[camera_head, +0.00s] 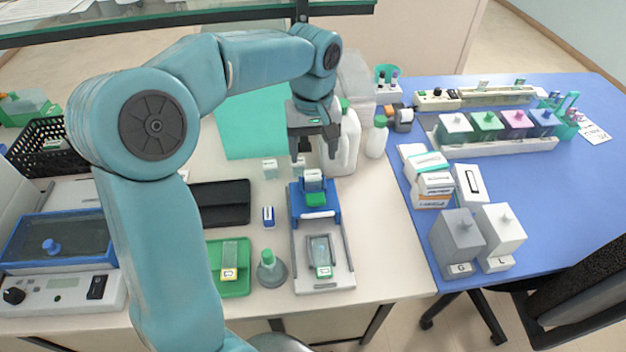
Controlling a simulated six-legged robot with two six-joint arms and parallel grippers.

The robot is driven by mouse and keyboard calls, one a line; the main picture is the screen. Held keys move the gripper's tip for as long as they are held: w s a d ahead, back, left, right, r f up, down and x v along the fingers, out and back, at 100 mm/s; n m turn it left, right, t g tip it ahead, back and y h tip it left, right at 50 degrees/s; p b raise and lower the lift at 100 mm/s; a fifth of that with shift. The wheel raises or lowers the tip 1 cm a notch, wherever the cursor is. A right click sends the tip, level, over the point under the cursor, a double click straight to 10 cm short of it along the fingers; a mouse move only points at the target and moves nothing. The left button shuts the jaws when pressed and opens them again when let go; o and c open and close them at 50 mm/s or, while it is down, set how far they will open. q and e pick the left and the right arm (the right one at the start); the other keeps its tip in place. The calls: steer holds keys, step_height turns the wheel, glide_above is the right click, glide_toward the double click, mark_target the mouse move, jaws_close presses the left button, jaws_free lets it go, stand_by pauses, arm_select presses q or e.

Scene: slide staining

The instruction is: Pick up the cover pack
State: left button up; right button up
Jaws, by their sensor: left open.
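My left gripper (314,154) hangs open and empty at the back middle of the white bench, fingers pointing down. Just below its fingertips in the picture is a small pale box (313,180), with a green piece (316,199) in front of it, at the blue back end of a grey tray (323,281). A similar small pale box (270,168) stands left of the gripper. I cannot tell which of these is the cover pack, as their labels are too small to read. The gripper appears apart from both. My right gripper is not in view.
A white jug (343,145) and a white bottle (377,138) stand close right of the gripper. A black tray (220,203), a green tray (229,284) and a green-capped flask (270,268) are to the left. Stacked boxes (432,188) and staining jars (457,240) occupy the blue table.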

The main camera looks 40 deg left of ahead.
mark_target(313, 174)
arm_select(q)
step_height(313, 174, down, 3)
steer(key=shift+a+r, duration=0.1)
steer(key=shift+r, duration=0.1)
steer(key=f, duration=0.3)
steer(key=shift+s+f+p, duration=0.2)
steer(key=shift+f+p, duration=0.1)
steer(key=shift+f, duration=0.05)
steer(key=shift+w+f, duration=0.1)
steer(key=shift+f, duration=0.35)
steer(key=shift+r, duration=0.1)
steer(key=c, duration=1.1)
